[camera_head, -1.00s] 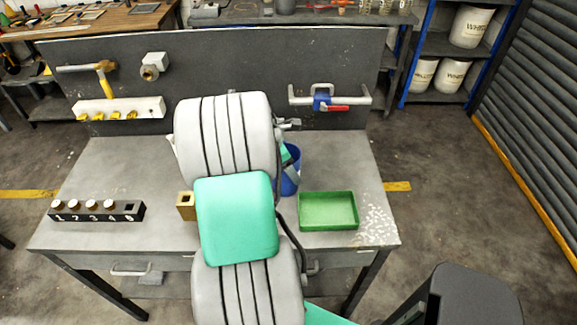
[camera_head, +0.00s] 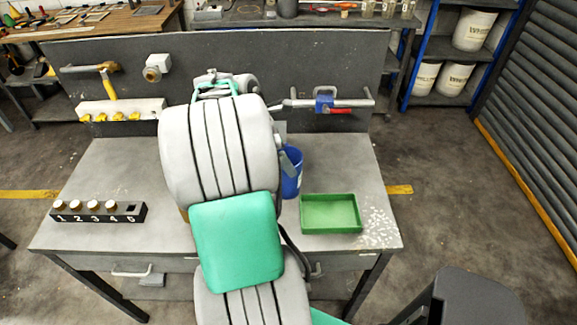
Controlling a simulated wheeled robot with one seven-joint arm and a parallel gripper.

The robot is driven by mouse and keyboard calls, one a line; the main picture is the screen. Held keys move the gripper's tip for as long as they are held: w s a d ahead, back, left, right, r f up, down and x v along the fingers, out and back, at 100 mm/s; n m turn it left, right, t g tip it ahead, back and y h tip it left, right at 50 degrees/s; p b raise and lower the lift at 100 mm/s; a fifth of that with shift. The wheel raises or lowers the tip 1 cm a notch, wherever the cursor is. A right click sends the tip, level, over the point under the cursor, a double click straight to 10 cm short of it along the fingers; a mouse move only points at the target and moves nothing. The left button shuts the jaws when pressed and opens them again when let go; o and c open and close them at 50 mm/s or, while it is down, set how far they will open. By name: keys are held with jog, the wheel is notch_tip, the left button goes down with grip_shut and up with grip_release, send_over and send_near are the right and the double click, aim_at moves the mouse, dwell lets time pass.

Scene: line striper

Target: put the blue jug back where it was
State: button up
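The blue jug (camera_head: 292,180) stands on the grey workbench (camera_head: 345,165), just right of my arm. My arm hides its left side, and a grey part overlaps its front, so I cannot make out its handle or contents. My arm reaches up across the middle of the bench, and its grey and green wrist parts show near the back panel. My gripper's fingers cannot be made out clearly behind the arm. I cannot tell whether they are open or shut, and nothing is seen held.
A green tray (camera_head: 331,213) lies right of the jug. A black numbered block (camera_head: 98,212) with several round-topped pegs is at the left. A back panel (camera_head: 215,60) carries a hammer, a white rack with yellow knobs and a pipe with a blue fitting (camera_head: 324,103). White specks cover the bench's right corner.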

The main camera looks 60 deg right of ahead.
jog(key=w+a+r+m+t, duration=0.35)
jog(key=w+a, duration=0.35)
jog(key=a, duration=0.4)
jog(key=w+a+r+m+t, duration=0.2)
jog(key=w+a+r, duration=0.2)
jog(key=w+a, duration=0.55)
jog(key=s+a+f+m+t+y, duration=0.1)
jog(key=s+a+m, duration=0.1)
jog(key=a, duration=0.8)
jog(key=s+a+m+y, duration=0.2)
jog(key=a, duration=0.9)
jog(key=shift+s+f+t+y, duration=0.3)
jog(key=shift+s+f+t, duration=0.05)
jog(key=shift+m, duration=0.25)
